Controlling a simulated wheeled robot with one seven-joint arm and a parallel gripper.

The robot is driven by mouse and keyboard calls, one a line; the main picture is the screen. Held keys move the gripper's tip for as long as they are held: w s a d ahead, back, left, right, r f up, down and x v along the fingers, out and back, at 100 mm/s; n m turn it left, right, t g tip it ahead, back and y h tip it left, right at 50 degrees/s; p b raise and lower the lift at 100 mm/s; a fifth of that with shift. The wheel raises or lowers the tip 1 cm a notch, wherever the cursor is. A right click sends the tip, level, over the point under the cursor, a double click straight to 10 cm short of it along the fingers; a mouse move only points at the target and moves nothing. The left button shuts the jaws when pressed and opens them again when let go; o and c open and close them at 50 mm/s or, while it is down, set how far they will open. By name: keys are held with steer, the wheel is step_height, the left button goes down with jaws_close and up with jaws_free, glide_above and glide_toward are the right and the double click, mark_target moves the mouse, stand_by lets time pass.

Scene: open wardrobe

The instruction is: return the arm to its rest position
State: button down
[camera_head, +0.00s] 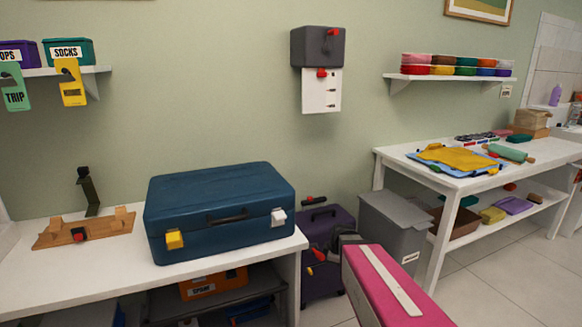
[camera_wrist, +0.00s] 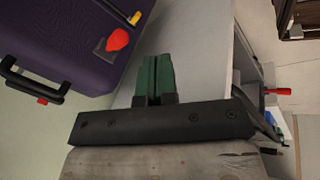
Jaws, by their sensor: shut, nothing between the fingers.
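My gripper (camera_wrist: 154,60) shows in the wrist view, with its two green fingers together and nothing between them. Its dark crossbar lies across the lower part of that view. The fingers point up in the picture, just right of a purple suitcase (camera_wrist: 60,30) and apart from it as far as I can tell. In the head view I cannot make out the fingers. The purple suitcase (camera_head: 328,222) stands there on the floor, partly hidden.
A blue suitcase (camera_head: 220,205) lies shut on the white bench (camera_head: 120,262) at left. A grey bin (camera_head: 393,228) stands right of the purple suitcase. The white table (camera_head: 462,183) at right holds a yellow cloth (camera_head: 458,159). Open floor (camera_head: 500,270) shows at lower right.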

steer(key=s+d+m+g+h, duration=0.1)
steer(key=s+m+g, duration=0.3)
steer(key=s+m, duration=0.7)
steer(key=shift+d+m, duration=0.5)
steer(key=shift+m, duration=1.6)
steer(key=shift+s+r, duration=0.1)
